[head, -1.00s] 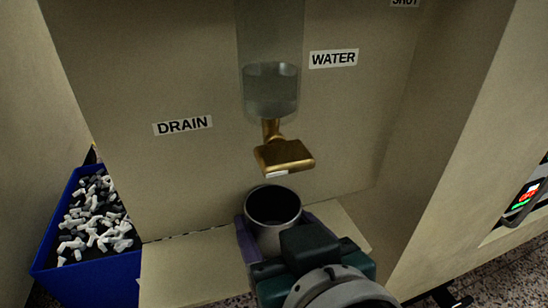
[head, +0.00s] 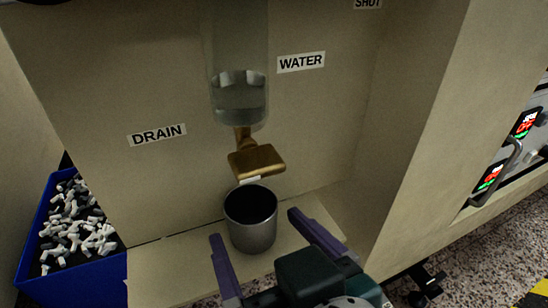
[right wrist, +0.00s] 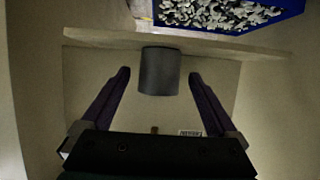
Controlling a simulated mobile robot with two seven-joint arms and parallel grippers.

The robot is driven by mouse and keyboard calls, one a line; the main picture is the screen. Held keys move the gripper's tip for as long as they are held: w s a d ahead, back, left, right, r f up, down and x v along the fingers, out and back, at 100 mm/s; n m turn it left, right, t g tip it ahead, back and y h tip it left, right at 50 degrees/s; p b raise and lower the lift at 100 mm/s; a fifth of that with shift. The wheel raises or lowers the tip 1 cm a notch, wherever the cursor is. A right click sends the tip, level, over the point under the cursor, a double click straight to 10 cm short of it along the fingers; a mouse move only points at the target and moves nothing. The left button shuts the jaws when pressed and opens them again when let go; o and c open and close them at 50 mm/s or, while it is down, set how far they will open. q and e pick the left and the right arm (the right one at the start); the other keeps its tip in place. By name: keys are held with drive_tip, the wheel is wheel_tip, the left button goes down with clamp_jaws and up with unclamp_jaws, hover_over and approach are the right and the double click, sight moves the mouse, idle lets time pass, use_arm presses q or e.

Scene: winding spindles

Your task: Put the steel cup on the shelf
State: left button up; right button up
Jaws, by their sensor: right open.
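The steel cup (head: 251,222) stands upright on the beige shelf (head: 178,262), under the brass tap (head: 256,162). My right gripper (head: 254,224) is open, with its two purple fingers spread in front of the cup, and it does not hold it. In the right wrist view the cup (right wrist: 160,71) lies beyond and between the fingertips (right wrist: 158,72), with a gap on each side. The inside of the cup is dark, so I cannot tell what it holds. My left gripper is not in view.
A clear tank (head: 238,95) with liquid is above the tap. Labels WATER (head: 301,62) and DRAIN (head: 157,135) are on the back panel. A blue bin (head: 85,282) of white and dark pieces is at left. A beige side wall (head: 415,130) bounds the right.

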drive_tip(key=p+v, duration=0.2)
drive_tip(key=v, duration=0.6)
drive_tip(key=d+f+m+g+h, duration=0.2)
drive_tip(key=d+g+h, duration=0.15)
drive_tip(key=d, duration=0.65)
drive_tip(key=s+d+g, duration=0.5)
drive_tip(key=s, duration=0.2)
drive_tip(key=shift+s+f+g, duration=0.2)
drive_tip(key=shift+g, duration=0.15)
drive_tip(key=shift+h, duration=0.25)
idle(0.4)
